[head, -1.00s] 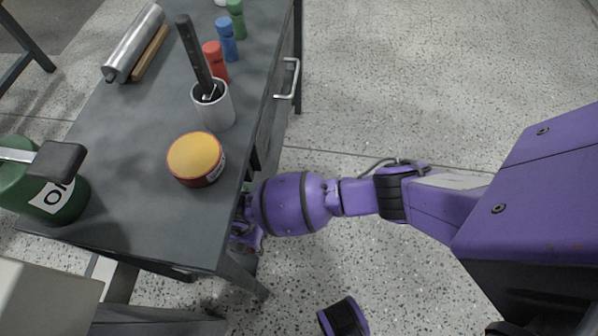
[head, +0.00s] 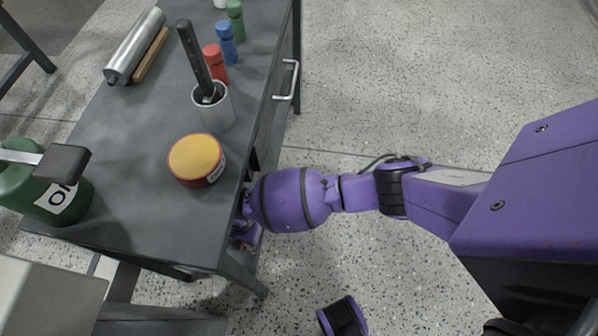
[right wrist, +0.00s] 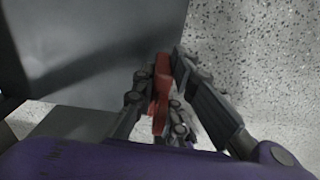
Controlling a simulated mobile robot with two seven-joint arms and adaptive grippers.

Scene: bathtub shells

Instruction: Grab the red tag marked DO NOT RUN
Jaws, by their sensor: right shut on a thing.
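The red tag (right wrist: 161,95) shows between the fingers of my right gripper (right wrist: 165,103) in the right wrist view. The fingers are shut on it, one on each side. No lettering can be read on it from here. In the head view my right arm reaches in from the right, and the gripper (head: 243,229) is at the bench's side, below the top and mostly hidden by the edge and wrist. The tag cannot be made out in the head view. My left gripper is not in view.
The dark grey bench (head: 130,190) carries a yellow-topped round tin (head: 196,160), a white cup with a dark-handled tool (head: 213,110), a green container (head: 45,195), a metal roll (head: 135,45) and several coloured bottles. A drawer handle (head: 288,80) sticks out. Speckled floor at right is open.

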